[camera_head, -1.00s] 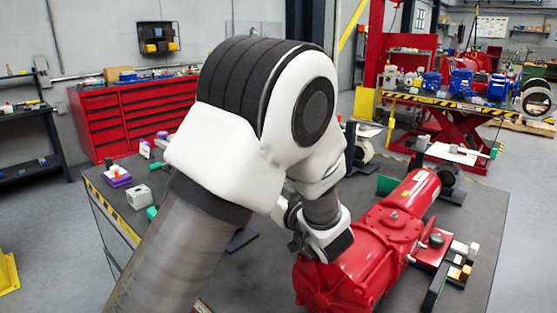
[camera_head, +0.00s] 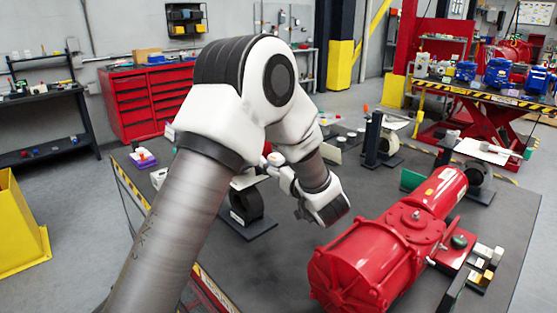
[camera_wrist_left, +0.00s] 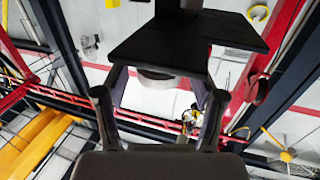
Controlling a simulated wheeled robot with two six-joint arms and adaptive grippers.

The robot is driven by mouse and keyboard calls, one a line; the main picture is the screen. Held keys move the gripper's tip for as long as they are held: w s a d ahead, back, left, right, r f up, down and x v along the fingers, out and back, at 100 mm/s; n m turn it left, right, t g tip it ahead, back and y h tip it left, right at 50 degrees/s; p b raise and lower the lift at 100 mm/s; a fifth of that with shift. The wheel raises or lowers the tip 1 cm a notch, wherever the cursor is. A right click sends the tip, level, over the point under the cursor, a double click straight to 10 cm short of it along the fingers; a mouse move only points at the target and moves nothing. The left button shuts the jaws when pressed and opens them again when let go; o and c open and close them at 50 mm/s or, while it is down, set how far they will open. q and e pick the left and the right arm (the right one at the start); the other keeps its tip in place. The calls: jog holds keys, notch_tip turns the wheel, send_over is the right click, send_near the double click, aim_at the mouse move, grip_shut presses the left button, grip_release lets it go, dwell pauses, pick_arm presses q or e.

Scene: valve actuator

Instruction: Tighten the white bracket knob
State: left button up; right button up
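My left gripper (camera_head: 300,213) hangs over the table, left of the red valve actuator (camera_head: 385,255) and apart from it. In the left wrist view its two dark fingers (camera_wrist_left: 160,100) are spread with nothing between them. Beyond the fingertips, a black plate (camera_wrist_left: 190,45) has a pale round piece (camera_wrist_left: 157,78) against it; I cannot tell for sure whether this is the knob. In the head view a black bracket (camera_head: 246,204) with a pale top (camera_head: 248,181) stands on a flat base just left of the gripper, partly behind my arm. My right gripper is not in view.
More black stands (camera_head: 376,145) are at the table's far side. Small blocks (camera_head: 485,262) sit right of the actuator. A purple-and-white item (camera_head: 143,158) lies at the left edge. The grey table (camera_head: 265,275) is clear in front of the bracket.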

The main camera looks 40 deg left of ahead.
pick_arm(q)
jog(key=c, duration=0.9)
jog(key=shift+m+t+h, duration=0.5)
jog(key=shift+m+t, duration=0.2)
jog(key=shift+t, duration=0.3)
jog(key=o, duration=0.9)
jog(key=shift+o, duration=1.3)
jog(key=shift+a+f, duration=0.1)
jog(key=shift+a, duration=0.05)
